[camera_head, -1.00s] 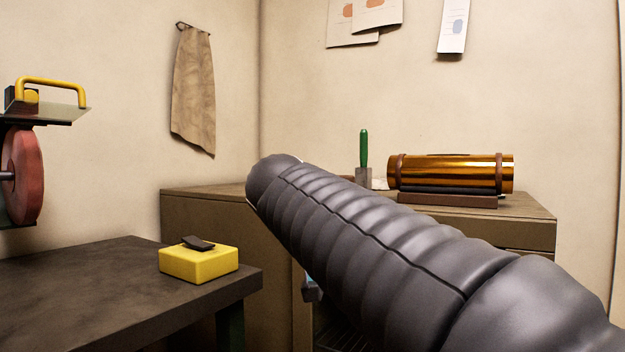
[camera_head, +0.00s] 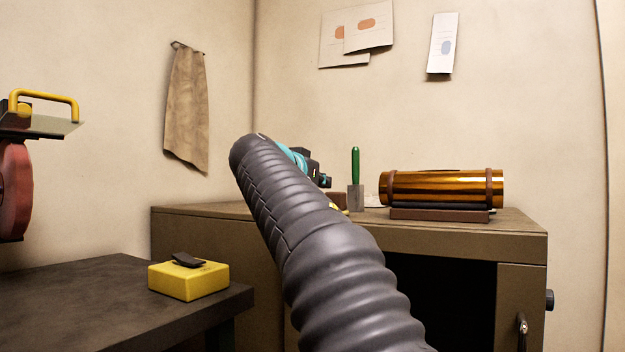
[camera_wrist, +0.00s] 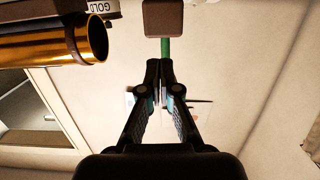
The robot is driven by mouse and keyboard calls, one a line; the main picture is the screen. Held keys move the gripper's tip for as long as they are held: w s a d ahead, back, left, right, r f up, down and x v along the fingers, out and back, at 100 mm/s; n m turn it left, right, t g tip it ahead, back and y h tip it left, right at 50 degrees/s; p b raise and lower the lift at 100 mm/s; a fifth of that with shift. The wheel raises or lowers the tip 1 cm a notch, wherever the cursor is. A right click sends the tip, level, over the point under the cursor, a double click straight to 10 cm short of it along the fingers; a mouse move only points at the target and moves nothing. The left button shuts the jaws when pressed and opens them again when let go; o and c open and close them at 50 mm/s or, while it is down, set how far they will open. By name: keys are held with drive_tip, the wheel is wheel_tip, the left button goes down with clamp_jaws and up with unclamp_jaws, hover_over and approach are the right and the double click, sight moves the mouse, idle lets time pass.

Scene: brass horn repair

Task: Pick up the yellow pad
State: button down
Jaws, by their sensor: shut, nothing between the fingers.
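A yellow block (camera_head: 188,283), the one clear yellow pad-like thing, lies on the dark bench at the lower left in the head view. A small dark piece (camera_head: 187,260) rests on top of it. My gripper (camera_head: 325,182) shows small beyond my arm, above the cabinet top, well to the right of and higher than the block. In the wrist view my gripper (camera_wrist: 160,65) is shut and empty, its fingertips close in the picture to a green handle (camera_wrist: 165,48). The yellow block is not in the wrist view. A small yellow bit (camera_head: 335,207) shows by the cabinet's back, partly hidden by my arm.
The cabinet (camera_head: 450,236) holds a brass tube (camera_head: 440,188) on a brown stand and a green-handled tool (camera_head: 355,165). Its dark front compartment is open. A grinder with a red wheel (camera_head: 14,190) stands left. The bench (camera_head: 70,295) is bare left of the block.

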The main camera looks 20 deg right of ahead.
drive_tip(key=x, duration=0.4)
drive_tip(key=r+p+x, duration=0.1)
drive_tip(key=x, duration=0.1)
drive_tip(key=shift+s+f, duration=0.1)
drive_tip(key=shift+f, duration=0.5)
drive_tip(key=shift+f+b, duration=0.35)
drive_tip(key=shift+b, duration=0.3)
drive_tip(key=shift+f, duration=0.15)
drive_tip(key=shift+a+f, duration=0.15)
drive_tip(key=shift+a, duration=0.05)
drive_tip(key=b+v, duration=0.1)
drive_tip(key=v, duration=0.1)
drive_tip(key=f+b+v, duration=0.1)
drive_tip(key=b+v, duration=0.1)
drive_tip(key=v, duration=0.1)
drive_tip(key=shift+s+a, duration=0.1)
drive_tip(key=shift+a, duration=0.3)
drive_tip(key=shift+s+a+r, duration=0.2)
drive_tip(key=shift+s+r, duration=0.15)
drive_tip(key=shift+r, duration=0.05)
